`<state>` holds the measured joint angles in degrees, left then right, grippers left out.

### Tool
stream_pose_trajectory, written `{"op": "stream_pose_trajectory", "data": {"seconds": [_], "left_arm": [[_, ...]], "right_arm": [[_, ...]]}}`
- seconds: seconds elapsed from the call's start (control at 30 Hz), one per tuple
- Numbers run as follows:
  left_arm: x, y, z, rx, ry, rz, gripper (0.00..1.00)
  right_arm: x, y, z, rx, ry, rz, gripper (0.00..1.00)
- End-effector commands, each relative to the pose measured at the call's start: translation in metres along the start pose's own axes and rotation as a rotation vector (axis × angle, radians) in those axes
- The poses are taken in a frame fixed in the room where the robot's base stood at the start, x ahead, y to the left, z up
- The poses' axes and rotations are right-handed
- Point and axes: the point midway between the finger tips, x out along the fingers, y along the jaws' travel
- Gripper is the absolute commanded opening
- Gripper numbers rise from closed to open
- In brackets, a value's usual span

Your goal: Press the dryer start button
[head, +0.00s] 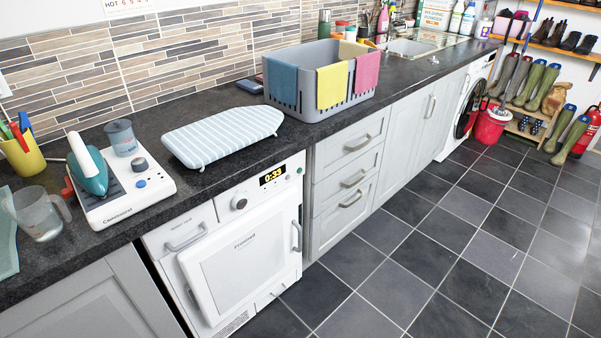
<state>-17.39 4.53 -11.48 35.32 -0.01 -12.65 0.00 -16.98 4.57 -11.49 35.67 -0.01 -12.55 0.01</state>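The dryer (224,228) is the white machine under the counter at lower centre. Its control panel has a lit display (272,175) reading 0:53 and a dark-ringed knob (239,203) to the left of it. A small round button (300,170) sits at the panel's right end, right of the display; its markings are too small to read. Neither of my grippers is in view.
On the dark counter stand a steam iron (88,168) on its base, a striped ironing board (222,136) above the dryer, and a grey basket (300,95) with cloths. Drawers (345,175) adjoin the dryer's right side. The tiled floor in front is clear.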

Motion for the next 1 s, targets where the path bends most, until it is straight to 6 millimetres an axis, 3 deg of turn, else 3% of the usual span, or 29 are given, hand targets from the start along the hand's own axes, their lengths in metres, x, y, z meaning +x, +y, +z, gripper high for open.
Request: {"op": "stream_pose_trajectory", "data": {"seconds": [0.07,0.47,1.0], "left_arm": [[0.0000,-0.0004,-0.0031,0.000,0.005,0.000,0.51],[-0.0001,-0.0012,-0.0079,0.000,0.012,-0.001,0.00],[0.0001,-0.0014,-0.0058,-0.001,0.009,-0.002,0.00]], "right_arm": [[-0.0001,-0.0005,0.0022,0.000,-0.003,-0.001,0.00],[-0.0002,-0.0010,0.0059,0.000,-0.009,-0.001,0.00],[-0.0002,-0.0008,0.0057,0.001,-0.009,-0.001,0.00]]}}
